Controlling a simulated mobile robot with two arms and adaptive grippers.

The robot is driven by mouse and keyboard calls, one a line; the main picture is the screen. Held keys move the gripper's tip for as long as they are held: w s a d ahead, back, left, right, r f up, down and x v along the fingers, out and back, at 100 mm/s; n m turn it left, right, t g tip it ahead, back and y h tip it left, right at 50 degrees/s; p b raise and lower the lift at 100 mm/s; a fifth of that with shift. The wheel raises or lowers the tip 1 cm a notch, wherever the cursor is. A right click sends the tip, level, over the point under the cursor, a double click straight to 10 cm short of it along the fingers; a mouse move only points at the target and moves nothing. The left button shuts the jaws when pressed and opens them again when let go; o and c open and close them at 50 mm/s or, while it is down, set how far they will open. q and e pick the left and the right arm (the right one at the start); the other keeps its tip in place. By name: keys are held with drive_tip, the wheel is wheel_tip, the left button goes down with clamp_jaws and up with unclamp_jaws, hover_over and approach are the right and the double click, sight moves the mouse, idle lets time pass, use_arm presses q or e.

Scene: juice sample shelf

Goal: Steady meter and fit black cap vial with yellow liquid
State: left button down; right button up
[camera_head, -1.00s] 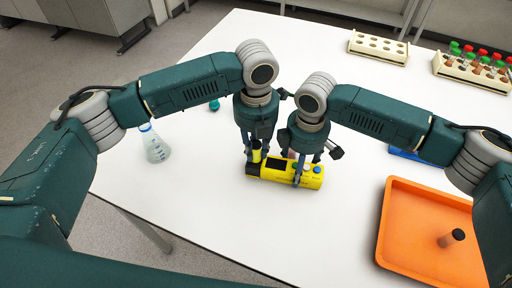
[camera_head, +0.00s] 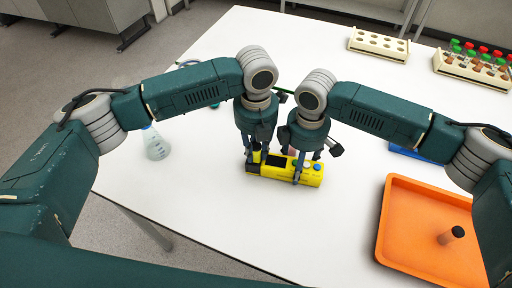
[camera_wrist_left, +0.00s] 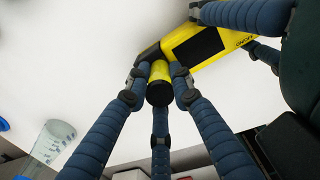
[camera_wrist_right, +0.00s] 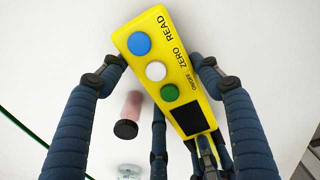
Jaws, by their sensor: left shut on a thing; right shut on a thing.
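The yellow meter (camera_head: 312,176) lies on the white table, its dark screen and blue, white and green buttons up; its body shows in the right wrist view (camera_wrist_right: 155,45). My right gripper (camera_head: 298,178) is shut across the meter, with fingers on both sides. My left gripper (camera_head: 257,162) is shut on the black cap vial with yellow liquid (camera_wrist_left: 159,71), at the meter's dark end. The vial's black cap faces the left wrist camera (camera_wrist_left: 159,94). In the head view the vial is mostly hidden by fingers. I cannot tell how deep it sits in the meter.
A pink vial with a black cap (camera_wrist_right: 131,112) is close beside the meter. An orange tray (camera_head: 400,225) with a dark-capped vial (camera_head: 452,235) is at the right. A flask (camera_head: 156,147) stands at the left. Racks (camera_head: 375,46) are at the back. The table's front is clear.

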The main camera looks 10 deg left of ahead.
sight(256, 146)
use_arm(q)
drive_tip(key=shift+s+f, duration=0.1)
drive_tip(key=shift+f, duration=0.3)
drive_tip(key=shift+r, duration=0.15)
drive_tip(key=shift+r, duration=1.25)
drive_tip(key=c, duration=1.4)
unclamp_jaws()
drive_tip(key=shift+c, duration=0.2)
wheel_tip(256, 146, up, 12)
